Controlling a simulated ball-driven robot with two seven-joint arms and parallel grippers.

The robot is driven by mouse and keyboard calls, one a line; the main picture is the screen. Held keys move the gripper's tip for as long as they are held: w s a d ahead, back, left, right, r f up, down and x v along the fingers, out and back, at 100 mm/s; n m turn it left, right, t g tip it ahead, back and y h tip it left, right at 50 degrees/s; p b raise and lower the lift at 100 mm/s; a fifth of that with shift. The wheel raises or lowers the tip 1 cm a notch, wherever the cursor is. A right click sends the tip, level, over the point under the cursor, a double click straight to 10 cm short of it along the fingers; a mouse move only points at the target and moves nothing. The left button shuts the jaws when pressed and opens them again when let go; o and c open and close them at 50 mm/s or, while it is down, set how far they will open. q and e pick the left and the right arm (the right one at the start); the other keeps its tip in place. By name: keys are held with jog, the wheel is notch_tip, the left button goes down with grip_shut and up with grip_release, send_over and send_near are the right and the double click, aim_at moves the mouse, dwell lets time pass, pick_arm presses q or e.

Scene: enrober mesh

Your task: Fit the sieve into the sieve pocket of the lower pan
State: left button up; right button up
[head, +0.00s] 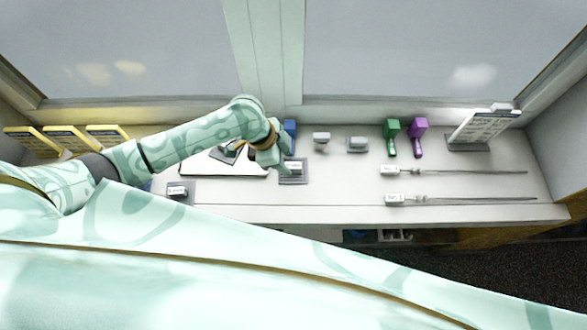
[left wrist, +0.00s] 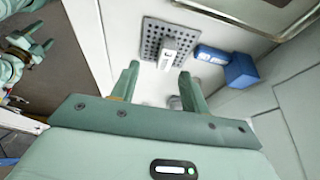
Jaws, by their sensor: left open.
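The perforated grey plate with a white labelled grip, which looks like the sieve, lies flat on the bench in the left wrist view (left wrist: 150,42). In the head view a grey plate with a white label (head: 293,180) shows just right of my left gripper (head: 272,157). My left gripper (left wrist: 158,72) is open and empty, its two fingers pointing toward the perforated plate and apart from it. I cannot tell which thing is the lower pan, and no sieve pocket is clear. My right gripper (left wrist: 36,47) shows small at the left edge of the left wrist view, fingers apart.
A blue block with a grip (left wrist: 240,70) stands beside the perforated plate. Another labelled grey plate (head: 180,198) lies left on the bench (head: 330,195). A wall bounds the back.

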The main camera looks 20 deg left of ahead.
aim_at(292, 165)
pick_arm(q)
jog(key=x, duration=0.1)
jog(key=b+x, duration=0.1)
jog(key=x, duration=0.3)
jog(key=shift+w+a+b, duration=0.3)
jog(key=shift+w+a, duration=0.05)
jog(key=shift+d+f, duration=0.1)
jog(key=shift+f, duration=0.05)
grip_shut()
pick_arm(e)
jog(key=shift+s+d+f, duration=0.2)
jog(key=shift+d+f, duration=0.25)
jog(key=shift+f, duration=0.35)
